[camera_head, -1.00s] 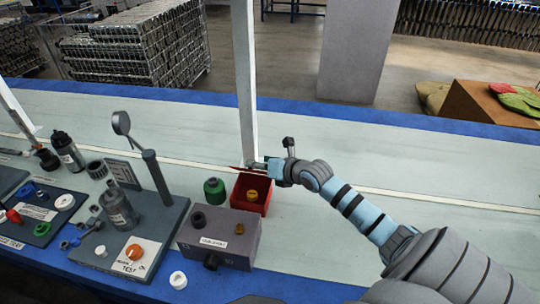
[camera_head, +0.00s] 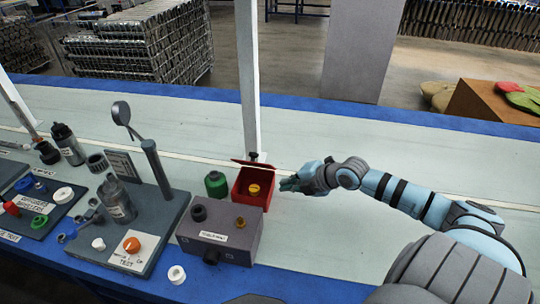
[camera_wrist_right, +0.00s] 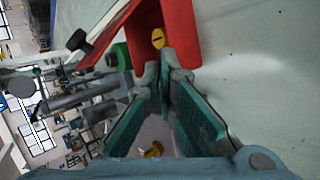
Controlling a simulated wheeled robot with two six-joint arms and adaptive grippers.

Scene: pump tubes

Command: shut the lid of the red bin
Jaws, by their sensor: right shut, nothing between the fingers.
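The red bin (camera_head: 240,198) stands on the pale bench behind the grey box, with a yellow round piece (camera_head: 254,189) inside. Its red lid (camera_head: 255,164) is tilted up at the back edge, so the bin is open. My right gripper (camera_head: 287,184) is just right of the bin, fingers pointing left toward its side. In the right wrist view the gripper (camera_wrist_right: 160,75) is shut and empty beside the red bin (camera_wrist_right: 184,30); I cannot tell whether it touches the wall. The raised lid (camera_wrist_right: 100,38) shows left of it. My left gripper is out of view.
A grey box (camera_head: 222,238) with knobs stands in front of the bin. A green jar (camera_head: 216,184) is left of it. A white post (camera_head: 247,80) rises behind the lid. The bench right of my arm is clear.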

